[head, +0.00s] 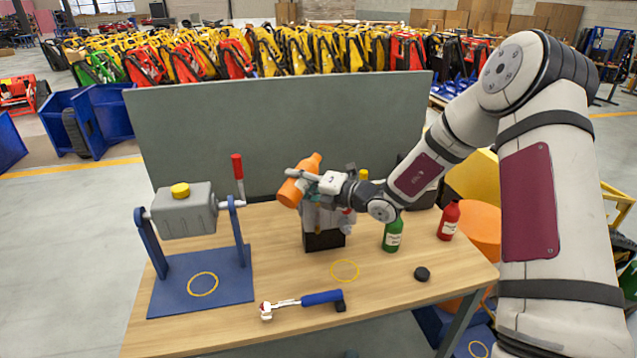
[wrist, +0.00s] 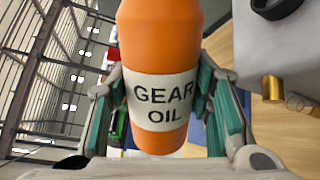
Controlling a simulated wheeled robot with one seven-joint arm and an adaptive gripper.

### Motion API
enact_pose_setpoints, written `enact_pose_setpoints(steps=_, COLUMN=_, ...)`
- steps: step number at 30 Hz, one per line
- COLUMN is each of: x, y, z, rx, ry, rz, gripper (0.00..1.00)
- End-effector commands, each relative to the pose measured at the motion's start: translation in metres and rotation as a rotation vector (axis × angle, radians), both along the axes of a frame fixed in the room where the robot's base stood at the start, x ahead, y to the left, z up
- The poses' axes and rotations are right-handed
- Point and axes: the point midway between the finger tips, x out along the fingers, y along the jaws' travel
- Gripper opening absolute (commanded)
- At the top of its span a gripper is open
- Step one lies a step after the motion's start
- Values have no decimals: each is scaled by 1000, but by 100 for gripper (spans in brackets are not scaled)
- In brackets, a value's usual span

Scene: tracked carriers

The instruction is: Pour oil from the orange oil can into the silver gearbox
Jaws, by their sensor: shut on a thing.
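The orange oil can (head: 293,190), labelled "GEAR OIL", is held in my gripper (head: 308,183) above the table, leaning with its narrower end up and to the right. In the wrist view the can (wrist: 160,50) fills the middle, between the two fingers (wrist: 165,105) shut on its sides. A silver-grey machine body (head: 322,218) on a black block stands below and behind my gripper, partly hidden by it; a yellow cap (head: 363,174) shows beside it. Another grey box (head: 183,215) with a yellow cap hangs in a blue stand at left. I cannot tell which is the gearbox.
A green bottle (head: 393,235), a red bottle (head: 449,221) and a black round cap (head: 422,274) are on the right of the wooden table (head: 390,300). A blue-handled tool (head: 322,298) lies in front. A grey panel (head: 230,130) stands behind. The front right tabletop is mostly clear.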

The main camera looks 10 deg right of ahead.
Motion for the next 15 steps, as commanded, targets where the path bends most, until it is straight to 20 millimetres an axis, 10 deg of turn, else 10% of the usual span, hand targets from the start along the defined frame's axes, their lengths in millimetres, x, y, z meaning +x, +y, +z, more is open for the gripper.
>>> enact_pose_setpoints(steps=15, x=-1, y=1, z=-2, rx=36, ry=35, rz=0, gripper=9)
